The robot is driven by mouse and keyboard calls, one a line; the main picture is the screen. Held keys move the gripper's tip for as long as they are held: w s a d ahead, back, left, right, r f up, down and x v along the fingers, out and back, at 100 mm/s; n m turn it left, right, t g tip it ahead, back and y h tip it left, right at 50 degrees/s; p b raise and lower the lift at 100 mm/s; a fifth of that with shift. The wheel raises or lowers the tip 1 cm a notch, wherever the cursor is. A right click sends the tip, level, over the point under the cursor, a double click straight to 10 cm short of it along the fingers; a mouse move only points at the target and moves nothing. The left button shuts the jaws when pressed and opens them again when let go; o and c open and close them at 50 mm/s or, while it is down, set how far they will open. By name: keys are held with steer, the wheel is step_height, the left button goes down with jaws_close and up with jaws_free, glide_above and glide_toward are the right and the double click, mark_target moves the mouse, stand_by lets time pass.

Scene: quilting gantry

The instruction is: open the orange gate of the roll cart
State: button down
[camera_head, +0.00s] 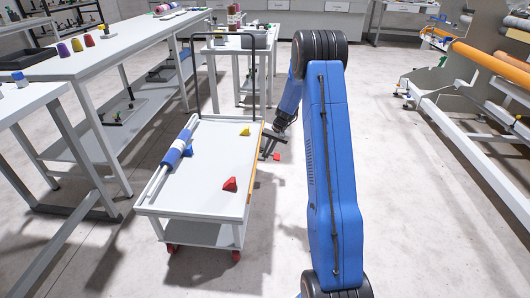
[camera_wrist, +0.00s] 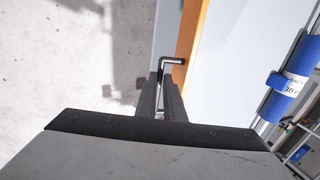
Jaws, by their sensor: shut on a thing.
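The white roll cart (camera_head: 207,206) stands left of my arm in the head view. Its orange gate (camera_head: 254,168) shows as a thin strip along the cart's right edge. In the wrist view the gate (camera_wrist: 192,35) is an orange bar beside the pale cart top. A grey bent metal handle (camera_wrist: 173,62) sticks out from the gate, between my fingertips. My gripper (camera_wrist: 161,88) is shut on this handle. In the head view my gripper (camera_head: 268,146) is at the cart's right side, and the handle is too small to make out.
On the cart lie a blue and white roll (camera_head: 177,152), a yellow piece (camera_head: 245,132) and a red piece (camera_head: 230,184). White tables (camera_head: 120,55) stand to the left and behind. A machine with orange rollers (camera_head: 490,62) is at right. Floor right of the cart is clear.

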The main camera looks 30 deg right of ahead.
step_height(320, 180, down, 13)
steer(key=d+t+y, duration=0.1)
steer(key=t+y, duration=0.9)
steer(key=y, duration=0.5)
steer(key=shift+s, duration=0.4)
steer(key=c, duration=1.9)
jaws_free()
steer(key=shift+a, duration=0.1)
steer(key=shift+o, duration=0.2)
steer(key=v, duration=1.7)
steer(key=shift+f, duration=0.25)
